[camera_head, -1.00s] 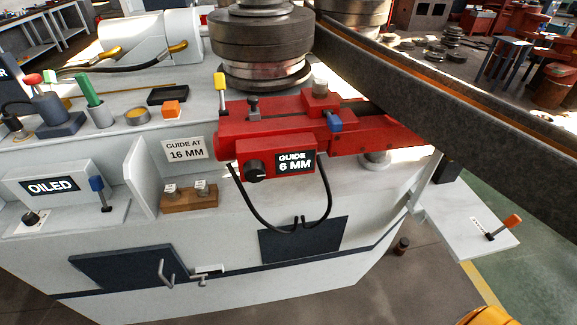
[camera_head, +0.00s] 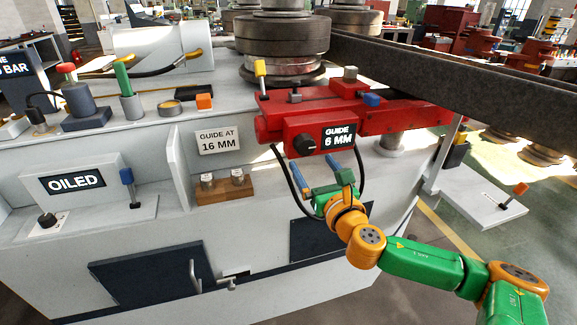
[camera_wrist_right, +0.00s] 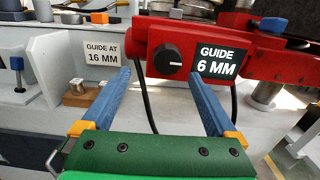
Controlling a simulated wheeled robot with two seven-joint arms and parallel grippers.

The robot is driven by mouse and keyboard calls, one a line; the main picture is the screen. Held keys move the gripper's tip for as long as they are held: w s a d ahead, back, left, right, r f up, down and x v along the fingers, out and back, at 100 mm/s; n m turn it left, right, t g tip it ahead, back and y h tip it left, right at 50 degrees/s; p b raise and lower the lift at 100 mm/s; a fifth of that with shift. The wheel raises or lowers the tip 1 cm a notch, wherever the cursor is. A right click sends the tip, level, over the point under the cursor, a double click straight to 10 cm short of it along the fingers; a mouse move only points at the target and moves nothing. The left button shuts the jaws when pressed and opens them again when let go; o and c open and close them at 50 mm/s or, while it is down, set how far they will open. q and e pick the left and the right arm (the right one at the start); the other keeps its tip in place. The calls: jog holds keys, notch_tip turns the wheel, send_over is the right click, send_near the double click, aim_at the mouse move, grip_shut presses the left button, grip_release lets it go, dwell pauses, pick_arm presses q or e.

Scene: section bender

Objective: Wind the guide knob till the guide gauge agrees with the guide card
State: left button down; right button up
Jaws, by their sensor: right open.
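The guide knob (camera_head: 304,143) is a black dial on the front of the red guide unit (camera_head: 275,125); it also shows in the right wrist view (camera_wrist_right: 167,60). The guide gauge (camera_head: 338,137) beside it reads "GUIDE 6 MM". The guide card (camera_head: 218,140) is a white plate to the left, reading "GUIDE AT 16 MM". My right gripper (camera_head: 316,168) is open and empty, just below the knob. In the right wrist view, its blue fingers (camera_wrist_right: 160,73) point toward the guide unit with the knob between their tips, apart from it. My left gripper is not in view.
A wooden block (camera_head: 225,190) with two metal pieces sits below the card. Black cables (camera_head: 281,170) loop under the guide unit. A long dark bar (camera_head: 450,85) crosses at the right. An "OILED" panel (camera_head: 75,182) with a blue-handled lever stands at left.

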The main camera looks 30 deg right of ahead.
aim_at(307, 149)
jog(key=w+d, duration=0.1)
jog(key=w, duration=0.1)
jog(key=w+d, duration=0.1)
jog(key=w, duration=0.1)
jog(key=w+d+p, duration=0.1)
jog(key=w, duration=0.1)
jog(key=shift+w+d+f, duration=0.1)
jog(key=shift+d+f, duration=0.1)
jog(key=shift+f, duration=0.1)
jog(key=shift+w+a, duration=0.2)
jog(key=shift+a, duration=0.1)
jog(key=c, duration=1.4)
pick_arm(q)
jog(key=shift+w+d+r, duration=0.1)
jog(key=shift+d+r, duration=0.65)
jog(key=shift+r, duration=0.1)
pick_arm(e)
jog(key=shift+o, duration=0.2)
